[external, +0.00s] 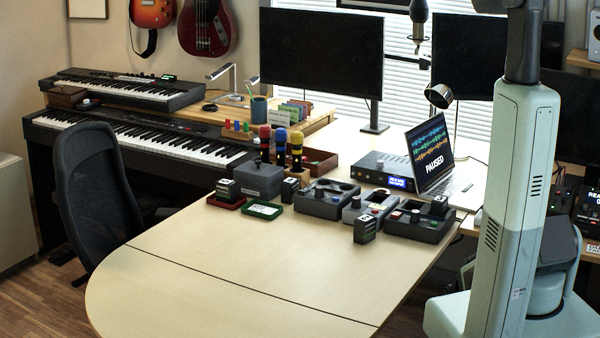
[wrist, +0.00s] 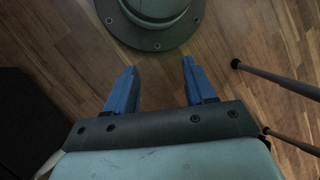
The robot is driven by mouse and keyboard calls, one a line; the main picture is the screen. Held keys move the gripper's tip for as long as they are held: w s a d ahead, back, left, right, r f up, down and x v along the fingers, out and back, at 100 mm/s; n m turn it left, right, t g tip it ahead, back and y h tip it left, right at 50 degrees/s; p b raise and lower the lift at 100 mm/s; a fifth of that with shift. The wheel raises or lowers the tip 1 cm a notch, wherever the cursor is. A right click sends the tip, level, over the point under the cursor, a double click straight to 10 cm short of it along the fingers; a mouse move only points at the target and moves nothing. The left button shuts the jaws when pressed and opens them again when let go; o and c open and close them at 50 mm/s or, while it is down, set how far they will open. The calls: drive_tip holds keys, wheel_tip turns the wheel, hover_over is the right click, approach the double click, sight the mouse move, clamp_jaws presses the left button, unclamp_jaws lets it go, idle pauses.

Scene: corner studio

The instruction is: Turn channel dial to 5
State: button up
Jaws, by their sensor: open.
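Several dark grey control boxes with knobs stand toward the back right of the desk (external: 230,265) in the external view. One is a wide left box (external: 312,206), one a narrow middle box (external: 352,214), and one a right box (external: 412,230) with small coloured parts. I cannot tell which knob is the channel dial, and no numbers are readable. My gripper (wrist: 158,68) shows in the wrist view with two blue fingers spread apart and nothing between them. It faces the wooden floor and my round base, away from the desk. The external view does not show it.
A laptop (external: 433,150) reading PAUSED and a black unit with a blue display (external: 385,176) stand behind the boxes. A small dark block (external: 365,230) stands in front. Coloured microphones (external: 281,147) and a grey box (external: 259,180) are left. The desk's front is clear.

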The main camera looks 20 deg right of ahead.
drive_tip(key=w+d+r+n+t+y, duration=0.1)
drive_tip(key=w+d+r+n, duration=0.1)
drive_tip(key=w+r+n, duration=0.85)
drive_tip(key=w+d+r+n+t+y, duration=0.15)
drive_tip(key=w+r+n, duration=0.45)
drive_tip(key=r, duration=0.8)
drive_tip(key=w+d+r+n+t, duration=0.1)
drive_tip(key=w+d+r+n, duration=0.2)
drive_tip(key=w+r+n, duration=0.6)
wheel_tip(320, 180, up, 15)
drive_tip(key=m+t+h, duration=0.3)
drive_tip(key=h, duration=0.1)
hover_over(320, 187)
drive_tip(key=shift+y, duration=0.25)
wheel_tip(320, 187, down, 14)
drive_tip(key=shift+r, duration=0.15)
clamp_jaws()
